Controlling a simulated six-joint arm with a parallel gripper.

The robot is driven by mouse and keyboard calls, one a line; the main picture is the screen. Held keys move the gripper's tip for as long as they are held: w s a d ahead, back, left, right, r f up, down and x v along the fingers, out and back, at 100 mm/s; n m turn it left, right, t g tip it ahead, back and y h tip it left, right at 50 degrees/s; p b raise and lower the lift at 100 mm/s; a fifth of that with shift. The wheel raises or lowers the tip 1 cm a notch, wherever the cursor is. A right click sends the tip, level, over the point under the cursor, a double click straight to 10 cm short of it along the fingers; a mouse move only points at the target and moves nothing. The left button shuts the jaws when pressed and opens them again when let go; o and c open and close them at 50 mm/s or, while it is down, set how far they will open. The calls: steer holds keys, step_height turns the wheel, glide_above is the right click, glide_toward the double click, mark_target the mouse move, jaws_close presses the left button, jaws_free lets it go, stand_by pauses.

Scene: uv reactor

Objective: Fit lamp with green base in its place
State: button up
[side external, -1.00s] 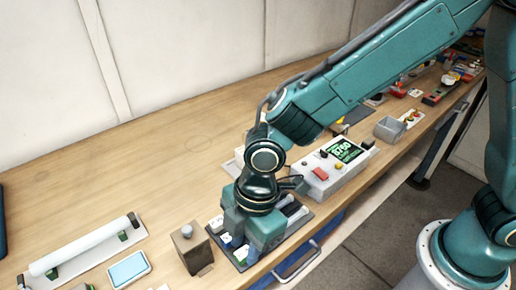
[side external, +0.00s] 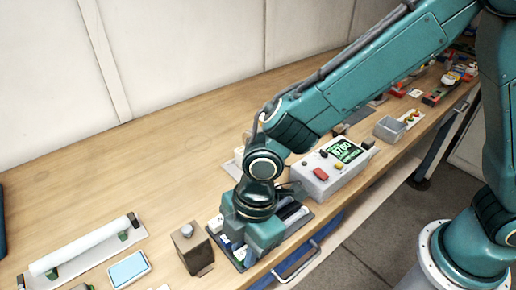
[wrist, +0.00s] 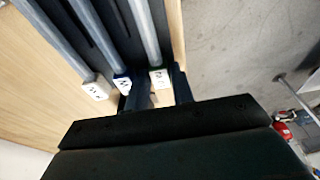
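Several lamps with grey tubes and white bases lie side by side in a dark tray (side external: 293,224). In the wrist view, the rightmost lamp (wrist: 160,76) has a hint of green at its base. The middle lamp (wrist: 122,82) has a blue band, and the left lamp (wrist: 95,90) is set apart. My gripper (wrist: 158,90) has one finger on each side of the rightmost base, with a gap visible, so it looks open around it. In the side view my gripper (side external: 240,250) is low over the tray's front and hides part of the lamps.
A brown block with a grey knob (side external: 193,248) stands just left of the tray. A white control box with a green screen (side external: 335,168) stands behind right. A white tube on a stand (side external: 85,246) and a blue-screened device (side external: 128,269) are at left. The table's front edge is close.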

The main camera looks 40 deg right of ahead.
jaws_close()
steer(key=shift+r, duration=0.2)
steer(key=shift+r, duration=2.05)
